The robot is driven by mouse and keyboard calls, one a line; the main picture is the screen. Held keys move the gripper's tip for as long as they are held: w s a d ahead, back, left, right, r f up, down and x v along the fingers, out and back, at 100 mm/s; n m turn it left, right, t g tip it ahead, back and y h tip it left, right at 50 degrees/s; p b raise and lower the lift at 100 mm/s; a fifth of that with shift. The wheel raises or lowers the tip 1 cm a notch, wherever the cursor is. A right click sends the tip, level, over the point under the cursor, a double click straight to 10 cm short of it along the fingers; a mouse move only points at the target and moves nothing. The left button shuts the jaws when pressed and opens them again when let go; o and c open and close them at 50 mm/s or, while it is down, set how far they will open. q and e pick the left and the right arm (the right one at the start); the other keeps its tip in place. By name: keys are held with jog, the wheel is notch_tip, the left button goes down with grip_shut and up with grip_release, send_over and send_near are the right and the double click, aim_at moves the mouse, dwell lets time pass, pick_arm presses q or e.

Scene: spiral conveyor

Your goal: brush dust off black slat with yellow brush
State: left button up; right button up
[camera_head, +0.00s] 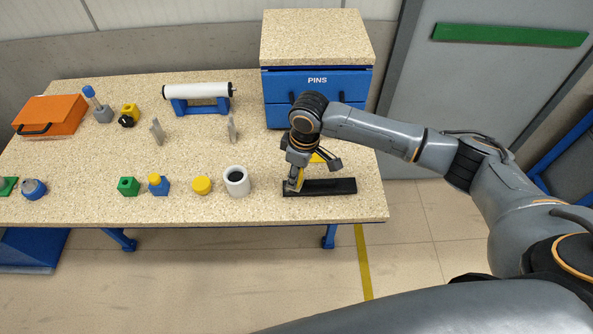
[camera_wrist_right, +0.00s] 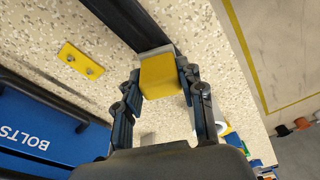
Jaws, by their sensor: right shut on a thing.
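The black slat (camera_head: 335,187) lies flat near the front right edge of the bench. My right gripper (camera_head: 298,172) is above the slat's left end, pointing down. It is shut on the yellow brush (camera_wrist_right: 160,75), whose yellow block sits between the fingers in the wrist view. The brush's pale lower edge meets or hovers over the slat (camera_wrist_right: 122,20); I cannot tell if they touch. I cannot make out dust on the slat. My left gripper is not in view.
A white-grey cup (camera_head: 236,181) and a yellow round piece (camera_head: 202,185) stand to the left. A blue PINS drawer cabinet (camera_head: 283,84) stands behind. The slat's right side is clear.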

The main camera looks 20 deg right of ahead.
jog(key=shift+f, duration=0.7)
jog(key=shift+s+f, duration=0.1)
jog(key=shift+f, duration=0.05)
dwell(1.0)
jog(key=shift+w+a+r, duration=0.2)
jog(key=shift+a, duration=0.2)
jog(key=shift+w+a+r, duration=0.15)
jog(key=shift+w+a, duration=0.05)
jog(key=shift+a, duration=0.15)
jog(key=shift+f, duration=0.1)
jog(key=shift+s+f, duration=0.1)
jog(key=shift+f, duration=0.05)
jog(key=shift+s+d+f, duration=0.15)
jog(key=shift+s+d, duration=0.15)
jog(key=shift+d, duration=0.45)
jog(key=shift+p, duration=0.3)
